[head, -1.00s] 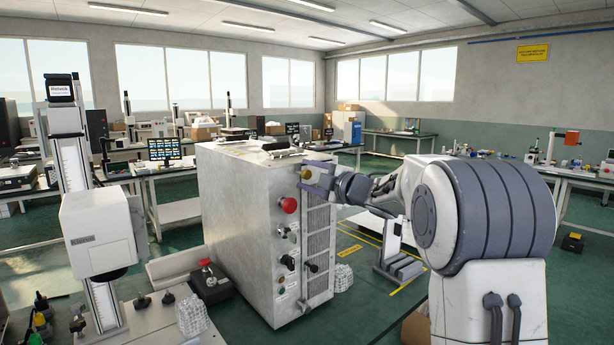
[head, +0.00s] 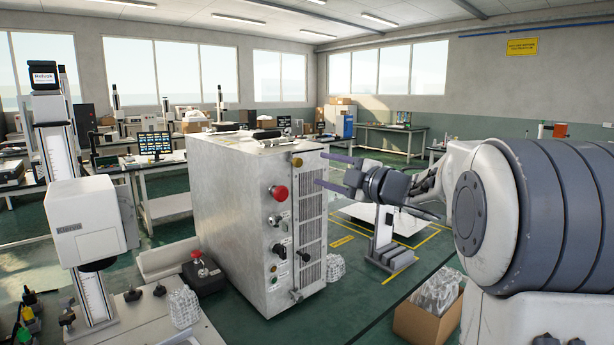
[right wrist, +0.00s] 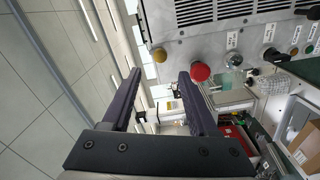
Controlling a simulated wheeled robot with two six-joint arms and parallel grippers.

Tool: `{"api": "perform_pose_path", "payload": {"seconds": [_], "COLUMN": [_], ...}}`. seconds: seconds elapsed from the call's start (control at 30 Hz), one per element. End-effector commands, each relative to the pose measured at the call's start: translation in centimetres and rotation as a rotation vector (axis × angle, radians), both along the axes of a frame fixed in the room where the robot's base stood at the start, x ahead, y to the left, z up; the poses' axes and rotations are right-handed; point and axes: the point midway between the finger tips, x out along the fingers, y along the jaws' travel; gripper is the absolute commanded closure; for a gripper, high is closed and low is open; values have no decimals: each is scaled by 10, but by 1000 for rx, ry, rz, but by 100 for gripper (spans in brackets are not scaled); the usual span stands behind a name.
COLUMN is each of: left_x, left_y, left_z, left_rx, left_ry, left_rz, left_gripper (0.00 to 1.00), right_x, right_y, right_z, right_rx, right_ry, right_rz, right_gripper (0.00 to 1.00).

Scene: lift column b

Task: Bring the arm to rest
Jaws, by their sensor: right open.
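My right gripper (head: 328,171) is open and empty in the head view, just right of the metal cabinet's front panel. Its two dark fingers point left toward the panel, with no contact that I can make out. In the right wrist view the two fingers of my right gripper (right wrist: 162,95) are spread apart with nothing between them. My right arm (head: 510,215) comes in from the right. My left gripper does not show.
The metal cabinet (head: 225,200) has a red button (head: 279,193), a brass knob (head: 297,161) and several dark knobs. A cardboard box (head: 425,325) with clear wrap stands on the floor below my arm. A white measuring stand (head: 85,225) is at left.

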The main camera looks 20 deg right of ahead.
Motion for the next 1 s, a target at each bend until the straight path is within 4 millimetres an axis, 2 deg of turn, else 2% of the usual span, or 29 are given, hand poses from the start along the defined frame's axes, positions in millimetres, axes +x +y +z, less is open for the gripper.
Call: {"api": "perform_pose_path", "payload": {"seconds": [0.17, 0.27, 0.37, 0.4, 0.47, 0.53, 0.57, 0.67, 0.77, 0.8, 0.87, 0.9, 1.0], "left_x": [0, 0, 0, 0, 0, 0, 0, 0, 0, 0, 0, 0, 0], "left_y": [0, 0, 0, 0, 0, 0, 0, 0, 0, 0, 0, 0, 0], "left_z": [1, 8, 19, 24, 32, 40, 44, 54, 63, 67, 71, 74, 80], "left_rx": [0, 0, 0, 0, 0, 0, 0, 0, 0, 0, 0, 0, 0], "left_ry": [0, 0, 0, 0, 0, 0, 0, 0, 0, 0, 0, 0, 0], "left_rz": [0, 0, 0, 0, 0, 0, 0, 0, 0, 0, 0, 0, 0], "left_gripper": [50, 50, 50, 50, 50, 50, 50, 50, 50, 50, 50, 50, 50], "right_x": [2, 8, 14, 13, 7, -10, -21, -70, -129, -155, -195, -221, -281], "right_y": [3, 19, 49, 64, 89, 118, 131, 171, 200, 211, 223, 229, 239], "right_z": [1, 3, -2, -8, -24, -50, -62, -107, -144, -157, -174, -182, -197], "right_rx": [9, 60, 165, 220, 301, 385, 415, 477, 493, 489, 473, 457, 404], "right_ry": [4, 32, 110, 163, 263, 408, 475, 720, 944, 1035, 1165, 1246, 1419], "right_rz": [-5, -37, -109, -145, -204, -273, -300, -385, -466, -494, -534, -558, -613], "right_gripper": [40, 40, 40, 40, 40, 40, 40, 40, 40, 40, 40, 40, 40]}}
